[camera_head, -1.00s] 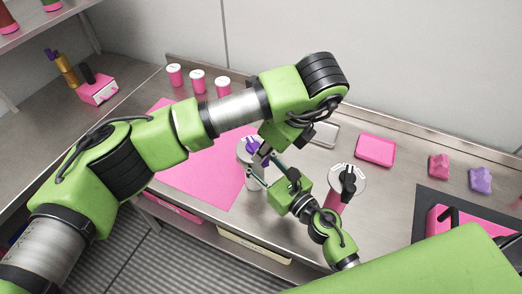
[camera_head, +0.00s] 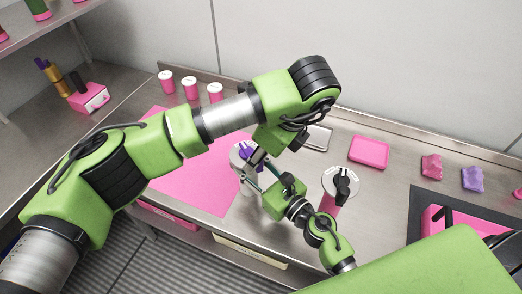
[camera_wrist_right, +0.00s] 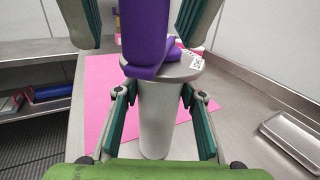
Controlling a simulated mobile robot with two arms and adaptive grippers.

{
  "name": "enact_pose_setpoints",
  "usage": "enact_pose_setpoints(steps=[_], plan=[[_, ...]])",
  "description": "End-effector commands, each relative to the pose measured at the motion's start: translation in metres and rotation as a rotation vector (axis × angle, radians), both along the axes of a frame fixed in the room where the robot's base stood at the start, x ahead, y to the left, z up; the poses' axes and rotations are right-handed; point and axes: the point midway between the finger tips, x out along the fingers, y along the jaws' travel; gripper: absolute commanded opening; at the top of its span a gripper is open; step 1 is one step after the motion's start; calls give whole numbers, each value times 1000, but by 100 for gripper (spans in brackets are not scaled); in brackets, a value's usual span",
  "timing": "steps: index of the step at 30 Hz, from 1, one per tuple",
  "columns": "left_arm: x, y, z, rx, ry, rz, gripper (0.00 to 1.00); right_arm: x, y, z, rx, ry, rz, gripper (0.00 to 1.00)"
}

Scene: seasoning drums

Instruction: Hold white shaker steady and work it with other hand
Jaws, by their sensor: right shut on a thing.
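The white shaker (camera_head: 236,153) stands upright, with a purple crank (camera_head: 244,153) on its lid; in the right wrist view its grey-white body (camera_wrist_right: 155,115) and the purple crank (camera_wrist_right: 146,30) fill the middle. My right gripper (camera_head: 254,177) is shut on the shaker body from the right side, its fingers along either side in the wrist view (camera_wrist_right: 158,108). My left gripper (camera_head: 258,157) reaches down over the crank. In the wrist view its fingers (camera_wrist_right: 140,22) are spread on either side of the purple crank, with a gap on the left. My left arm hides part of the scene.
A pink shaker (camera_head: 328,205) with a white lid and black crank stands right of my right gripper. A pink mat (camera_head: 205,180) lies left of the white shaker. A grey tray (camera_head: 319,138) and a pink tray (camera_head: 369,152) lie behind. Pink-and-white jars (camera_head: 189,88) stand at the back.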

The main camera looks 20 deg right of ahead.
Motion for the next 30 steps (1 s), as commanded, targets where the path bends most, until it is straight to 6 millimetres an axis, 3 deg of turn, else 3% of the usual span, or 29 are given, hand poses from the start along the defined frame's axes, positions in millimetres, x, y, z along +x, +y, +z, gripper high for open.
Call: enact_pose_setpoints(steps=[5,18,24,30], plan=[[-4,-5,17,0,-4,-3,34,0,0,0,1,1,0,9],[-28,-24,91,0,-6,1,34,0,0,0,1,1,0,9],[-34,-28,107,0,-2,1,34,0,0,0,1,1,0,9],[-35,-29,110,0,-1,1,34,0,0,0,1,1,0,9]])
